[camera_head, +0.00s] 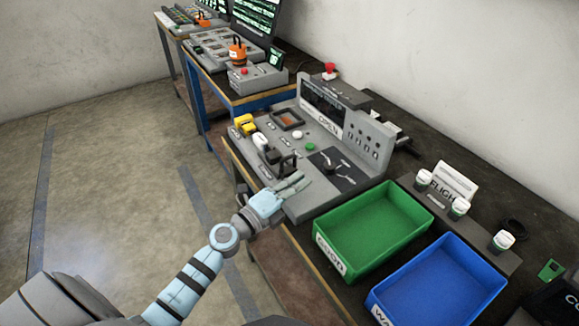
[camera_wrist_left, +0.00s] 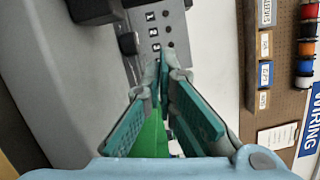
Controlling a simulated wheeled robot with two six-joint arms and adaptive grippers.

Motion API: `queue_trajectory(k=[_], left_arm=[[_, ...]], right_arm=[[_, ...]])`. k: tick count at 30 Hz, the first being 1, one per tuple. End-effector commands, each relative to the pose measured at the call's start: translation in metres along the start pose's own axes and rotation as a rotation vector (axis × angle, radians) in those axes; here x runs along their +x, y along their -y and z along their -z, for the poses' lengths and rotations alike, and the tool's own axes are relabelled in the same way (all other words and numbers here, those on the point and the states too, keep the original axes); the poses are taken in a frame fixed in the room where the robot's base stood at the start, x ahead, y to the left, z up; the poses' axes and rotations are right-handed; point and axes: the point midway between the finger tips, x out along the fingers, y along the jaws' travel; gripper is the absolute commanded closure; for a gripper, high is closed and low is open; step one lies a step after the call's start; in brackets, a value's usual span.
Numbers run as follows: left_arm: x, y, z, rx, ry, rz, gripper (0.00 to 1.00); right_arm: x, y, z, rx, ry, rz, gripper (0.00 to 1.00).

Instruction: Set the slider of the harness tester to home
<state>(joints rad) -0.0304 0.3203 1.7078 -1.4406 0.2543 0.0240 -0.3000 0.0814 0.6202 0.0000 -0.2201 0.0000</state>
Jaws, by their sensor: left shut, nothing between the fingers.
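The harness tester (camera_head: 312,204) is a grey console with a sloped panel and an upright display reading "OPEN". My left gripper (camera_head: 299,182) is over the tester's near edge, beside a black handle (camera_head: 288,164). Its fingers are shut and empty. In the left wrist view the gripper's fingertips (camera_wrist_left: 163,62) meet near a grey panel with several printed numbers and dark round holes. A dark knob (camera_wrist_left: 128,43) sits beside those numbers; I cannot tell for sure whether it is the slider, nor read its home mark. The right gripper is out of view.
A green bin (camera_head: 337,262) and a blue bin (camera_head: 380,310) stand right of the tester on the bench. Several white-capped jars, one of them here (camera_head: 459,208), stand behind them. Other consoles with orange items (camera_head: 238,52) stand farther back. The floor at left is clear.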

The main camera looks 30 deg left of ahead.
Motion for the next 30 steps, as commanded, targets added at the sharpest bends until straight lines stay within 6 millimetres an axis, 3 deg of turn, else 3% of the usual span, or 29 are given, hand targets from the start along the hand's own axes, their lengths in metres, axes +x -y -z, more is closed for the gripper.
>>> queue_trajectory(k=[6, 20, 30], left_arm=[[0.005, -0.004, -0.031, 0.007, 0.001, -0.002, 1.00], [0.007, -0.004, -0.040, 0.006, 0.001, -0.001, 1.00], [0.020, -0.017, -0.094, 0.006, 0.002, -0.002, 1.00]], right_arm=[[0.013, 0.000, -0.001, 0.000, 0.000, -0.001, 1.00], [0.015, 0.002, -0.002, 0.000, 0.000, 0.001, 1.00], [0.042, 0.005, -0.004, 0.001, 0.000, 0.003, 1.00]])
